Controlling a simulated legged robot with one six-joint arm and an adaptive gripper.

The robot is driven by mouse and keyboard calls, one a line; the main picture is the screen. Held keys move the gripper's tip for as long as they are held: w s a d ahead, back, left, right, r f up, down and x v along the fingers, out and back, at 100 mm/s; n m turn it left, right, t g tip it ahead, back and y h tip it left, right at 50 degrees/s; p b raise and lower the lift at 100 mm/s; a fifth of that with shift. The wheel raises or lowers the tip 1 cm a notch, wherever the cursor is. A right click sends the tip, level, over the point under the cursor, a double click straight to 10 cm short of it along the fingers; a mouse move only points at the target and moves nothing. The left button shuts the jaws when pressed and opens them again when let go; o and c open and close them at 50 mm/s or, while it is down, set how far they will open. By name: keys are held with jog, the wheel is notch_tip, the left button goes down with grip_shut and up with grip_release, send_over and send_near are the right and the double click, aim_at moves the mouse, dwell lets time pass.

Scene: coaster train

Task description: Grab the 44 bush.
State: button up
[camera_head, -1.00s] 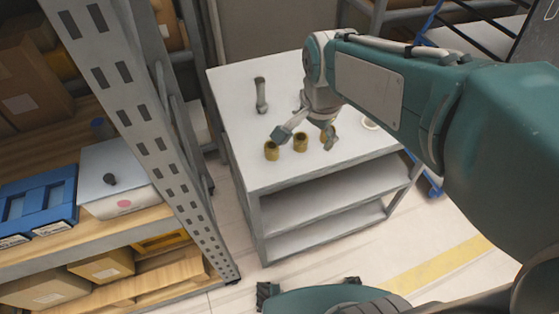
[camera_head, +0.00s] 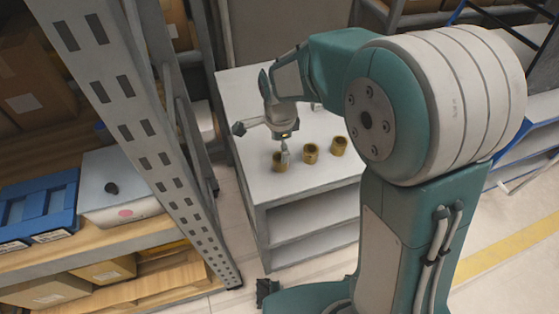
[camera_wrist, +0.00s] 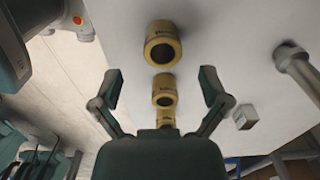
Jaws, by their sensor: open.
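Three brass-coloured bushes stand upright in a row near the front edge of the white table: a left one (camera_head: 279,162), a middle one (camera_head: 311,154) and a right one (camera_head: 339,146). In the wrist view they line up as a large one (camera_wrist: 163,45), a middle one (camera_wrist: 165,91) and a partly hidden one (camera_wrist: 166,118). Their dark print is too small to read, so I cannot tell which is the 44 bush. My gripper (camera_head: 262,143) is open and empty by the left bush. In the wrist view its fingers (camera_wrist: 160,88) are spread either side of the row.
The white table (camera_head: 307,180) has lower shelves. A grey flanged post (camera_wrist: 292,57) and a small grey block (camera_wrist: 245,117) show at the right in the wrist view. A tall metal rack (camera_head: 135,130) with boxes stands close on the left.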

aim_at(280, 157)
jog(key=f, duration=0.4)
jog(key=shift+w+d+f, duration=0.1)
jog(key=shift+w+f, duration=0.15)
jog(key=c, duration=1.3)
